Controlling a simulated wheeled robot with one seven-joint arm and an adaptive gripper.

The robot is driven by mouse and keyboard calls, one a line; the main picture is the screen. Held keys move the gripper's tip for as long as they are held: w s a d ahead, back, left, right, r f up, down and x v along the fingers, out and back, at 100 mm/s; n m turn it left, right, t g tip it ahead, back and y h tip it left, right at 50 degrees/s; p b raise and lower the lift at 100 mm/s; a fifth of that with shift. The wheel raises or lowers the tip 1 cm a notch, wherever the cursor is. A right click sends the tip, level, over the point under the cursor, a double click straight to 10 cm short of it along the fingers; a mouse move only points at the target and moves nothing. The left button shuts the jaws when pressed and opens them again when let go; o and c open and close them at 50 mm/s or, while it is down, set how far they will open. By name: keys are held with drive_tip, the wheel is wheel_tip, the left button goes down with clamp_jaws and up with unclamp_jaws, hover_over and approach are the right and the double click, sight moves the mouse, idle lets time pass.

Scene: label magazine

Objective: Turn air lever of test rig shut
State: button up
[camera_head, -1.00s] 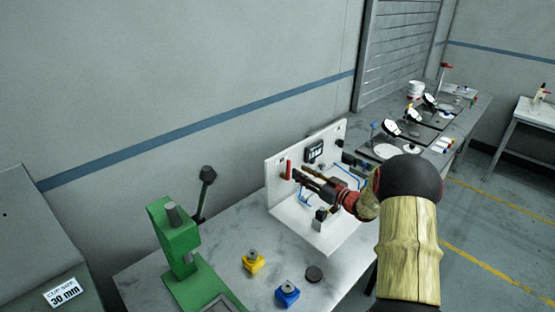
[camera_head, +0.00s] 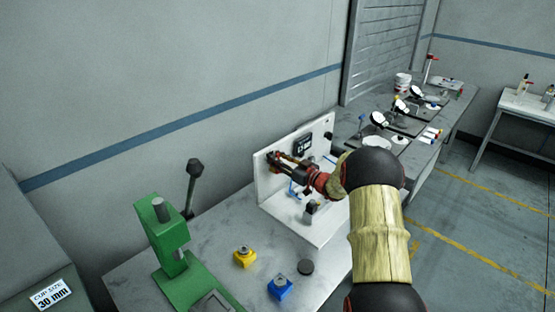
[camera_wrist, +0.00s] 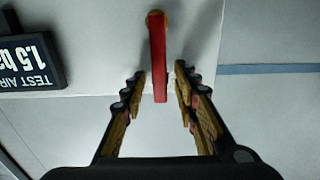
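My gripper (camera_wrist: 160,74) is open, with one finger on each side of the lever's lower half and gaps visible on both sides. In the head view my gripper (camera_head: 276,158) reaches the upper left of the panel and mostly hides the lever. A black display (camera_wrist: 30,62) reading TEST AIR 1.5 stands left of the lever in the wrist view.
The display also shows in the head view (camera_head: 304,145), right of my gripper. A green press (camera_head: 162,235), a yellow block (camera_head: 245,257), a blue block (camera_head: 280,287) and a dark disc (camera_head: 306,267) stand on the bench before the rig.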

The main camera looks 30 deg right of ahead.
drive_tip(key=shift+c, duration=1.2)
drive_tip(key=c, duration=0.4)
clamp_jaws()
